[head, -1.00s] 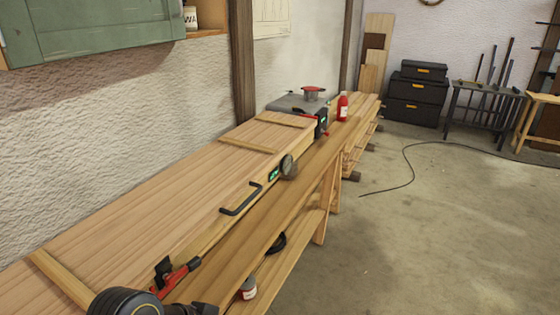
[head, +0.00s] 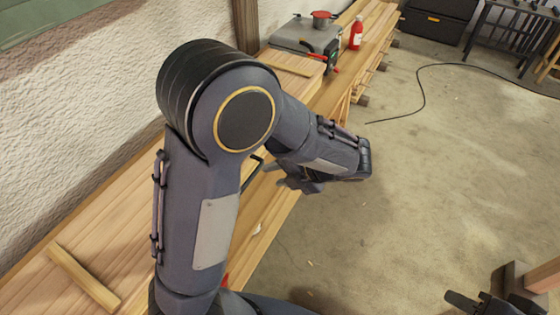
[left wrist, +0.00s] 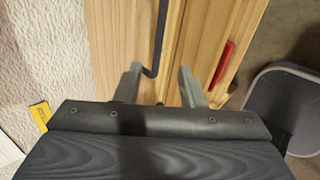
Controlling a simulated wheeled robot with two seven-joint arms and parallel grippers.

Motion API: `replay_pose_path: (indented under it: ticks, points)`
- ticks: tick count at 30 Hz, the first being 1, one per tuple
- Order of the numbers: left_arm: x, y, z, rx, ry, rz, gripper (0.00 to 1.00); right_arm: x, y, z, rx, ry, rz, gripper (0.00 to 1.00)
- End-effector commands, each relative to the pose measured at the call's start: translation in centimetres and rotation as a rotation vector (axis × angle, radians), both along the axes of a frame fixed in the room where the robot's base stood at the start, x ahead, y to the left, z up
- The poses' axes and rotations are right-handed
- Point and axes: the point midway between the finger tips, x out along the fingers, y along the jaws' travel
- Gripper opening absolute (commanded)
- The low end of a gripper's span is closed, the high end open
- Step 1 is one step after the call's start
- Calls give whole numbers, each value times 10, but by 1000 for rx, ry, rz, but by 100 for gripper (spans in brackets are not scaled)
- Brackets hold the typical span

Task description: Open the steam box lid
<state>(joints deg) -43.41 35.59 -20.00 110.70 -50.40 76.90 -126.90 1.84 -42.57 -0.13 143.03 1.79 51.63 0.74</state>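The steam box (head: 120,215) is a long wooden box along the wall; its lid lies flat and closed. The black lid handle (head: 252,172) is partly hidden behind my left arm. It also shows in the left wrist view (left wrist: 161,35) as a dark bar. My left gripper (head: 276,177) is over the box's front edge beside the handle. In the left wrist view its fingers (left wrist: 158,78) are apart, with the handle's near end between or just beyond them; contact is unclear. My right gripper (head: 485,302) is at the bottom right, away from the box, its opening unclear.
A grey steam unit with a red-topped pot (head: 323,20) and a red bottle (head: 356,33) stand at the far end. A red clamp part (left wrist: 222,65) lies beside the handle in the left wrist view. The floor to the right is mostly clear, with a black cable (head: 420,92).

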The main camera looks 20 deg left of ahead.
Motion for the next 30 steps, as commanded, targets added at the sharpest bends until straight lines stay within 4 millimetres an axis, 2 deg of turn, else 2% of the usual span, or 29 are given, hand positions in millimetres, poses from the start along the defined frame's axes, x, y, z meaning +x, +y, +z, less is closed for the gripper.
replay_pose_path:
  ticks: [4, 9, 10, 18, 20, 30]
  points:
    - [4, 3, -2, 31, 29, -42, 36, 0, 0, 2, 0, 0, 0, 36]
    - [4, 18, -16, 28, 30, -39, 36, 0, 0, 1, 0, 1, 0, 36]
    - [5, 21, -24, 27, 27, -38, 36, 0, 0, -9, 0, 0, 0, 36]
    - [7, 51, -54, 23, 25, -37, 36, 0, 0, -50, 0, 1, 0, 36]
    - [7, 58, -53, 24, 28, -37, 36, 0, 0, -45, 0, 1, 0, 36]
    - [9, 82, -73, 24, 27, -37, 36, 0, 0, -50, 0, 0, 0, 36]
